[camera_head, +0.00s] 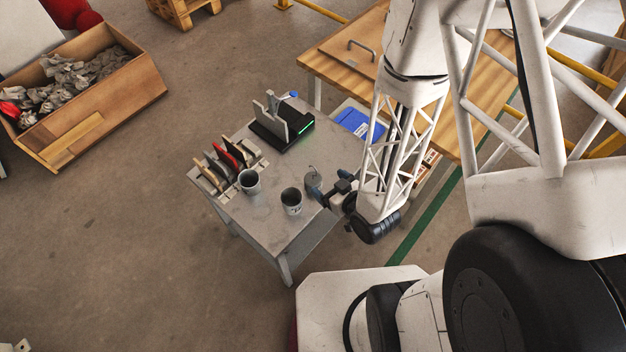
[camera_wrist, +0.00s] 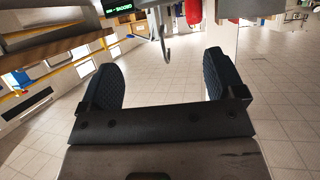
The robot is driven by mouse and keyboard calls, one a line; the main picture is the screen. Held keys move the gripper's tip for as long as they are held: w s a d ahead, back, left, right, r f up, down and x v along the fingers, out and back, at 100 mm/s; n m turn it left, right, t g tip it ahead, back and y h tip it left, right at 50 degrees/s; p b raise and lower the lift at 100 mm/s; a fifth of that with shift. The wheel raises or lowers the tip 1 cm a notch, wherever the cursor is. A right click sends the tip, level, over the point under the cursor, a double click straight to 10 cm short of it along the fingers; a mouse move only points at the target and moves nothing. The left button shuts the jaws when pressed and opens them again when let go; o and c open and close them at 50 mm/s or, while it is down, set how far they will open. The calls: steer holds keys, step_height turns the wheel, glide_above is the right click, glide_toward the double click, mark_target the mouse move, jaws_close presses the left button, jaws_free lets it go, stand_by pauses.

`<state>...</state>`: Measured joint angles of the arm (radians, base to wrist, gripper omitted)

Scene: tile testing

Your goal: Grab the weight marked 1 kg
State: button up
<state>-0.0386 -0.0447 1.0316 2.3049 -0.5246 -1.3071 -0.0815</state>
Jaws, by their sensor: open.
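A small grey weight (camera_head: 313,181) with a thin hook on top stands near the right edge of the grey table (camera_head: 270,221). Its marking is too small to read. My gripper (camera_head: 326,190) is open right beside it, on its right side. In the wrist view, my two dark padded fingers (camera_wrist: 162,70) stand wide apart with nothing between them. A metal hook (camera_wrist: 168,45) shows at the top of that view, beyond the fingertips. Two grey cup-like containers, a left one (camera_head: 250,183) and a right one (camera_head: 292,202), stand left of the weight.
A rack (camera_head: 228,163) with upright tiles and a dark device (camera_head: 282,125) with a green light are on the grey table. A blue box (camera_head: 358,122) and a wooden table (camera_head: 340,72) lie beyond. A wooden crate (camera_head: 110,110) is at the far left.

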mark_target(314, 180)
step_height(314, 180, down, 4)
steer(key=shift+r, duration=0.15)
stand_by(0.4)
steer(key=shift+x, duration=1.3)
steer(key=shift+a+x, duration=0.2)
steer(key=shift+x, duration=2.4)
steer(key=shift+s+r, duration=0.1)
jaws_close()
